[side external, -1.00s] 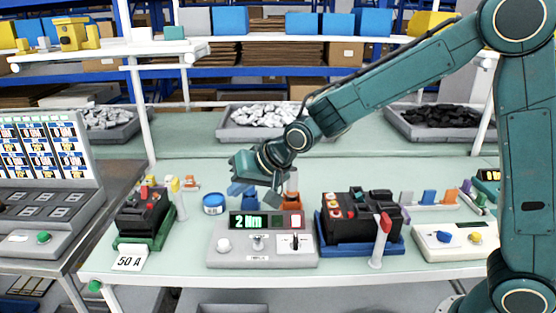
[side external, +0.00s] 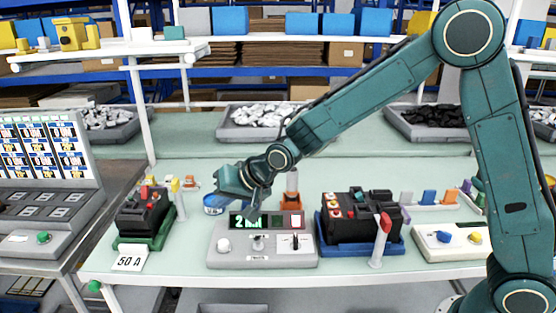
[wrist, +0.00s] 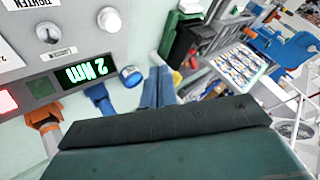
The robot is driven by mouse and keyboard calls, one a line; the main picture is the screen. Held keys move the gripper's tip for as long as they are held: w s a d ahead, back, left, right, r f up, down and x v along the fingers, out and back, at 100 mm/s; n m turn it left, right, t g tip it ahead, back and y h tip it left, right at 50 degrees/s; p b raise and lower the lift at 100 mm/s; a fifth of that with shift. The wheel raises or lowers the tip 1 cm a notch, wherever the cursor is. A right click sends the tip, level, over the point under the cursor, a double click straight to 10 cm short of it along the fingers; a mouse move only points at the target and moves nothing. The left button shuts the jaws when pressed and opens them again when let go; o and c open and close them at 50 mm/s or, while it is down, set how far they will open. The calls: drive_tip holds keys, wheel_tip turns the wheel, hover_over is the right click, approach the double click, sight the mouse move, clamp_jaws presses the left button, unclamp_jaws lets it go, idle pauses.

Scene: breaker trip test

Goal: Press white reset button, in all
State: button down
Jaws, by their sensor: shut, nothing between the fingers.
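The grey control box (side external: 262,262) stands on the pale green bench. Its round white button (side external: 223,245) is at the left of its face, below the display (side external: 251,221) reading "2 Nm". The wrist view shows the white button (wrist: 109,19) beside that display (wrist: 85,72). My gripper (side external: 257,206) is shut and empty, pointing down at the box's back edge. It partly covers the display in the side view and is apart from the button. In the wrist view the closed fingers (wrist: 158,88) lie to the display's right.
A black breaker (side external: 143,213) on a green base stands left, with a "50 A" card (side external: 130,262) in front. Another black breaker (side external: 360,217) on a blue base, with a red-topped lever (side external: 382,240), stands right. A blue tape roll (side external: 213,205) and orange part (side external: 291,186) are behind the box.

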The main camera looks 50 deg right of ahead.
sight(222, 242)
drive_tip(key=shift+f, duration=4.2)
drive_tip(key=shift+f, duration=0.7)
drive_tip(key=shift+s+d+f, duration=0.1)
drive_tip(key=shift+s+f, duration=0.05)
drive_tip(key=shift+f, duration=0.5)
idle(0.7)
drive_tip(key=shift+r, duration=1.05)
drive_tip(key=shift+r, duration=2.45)
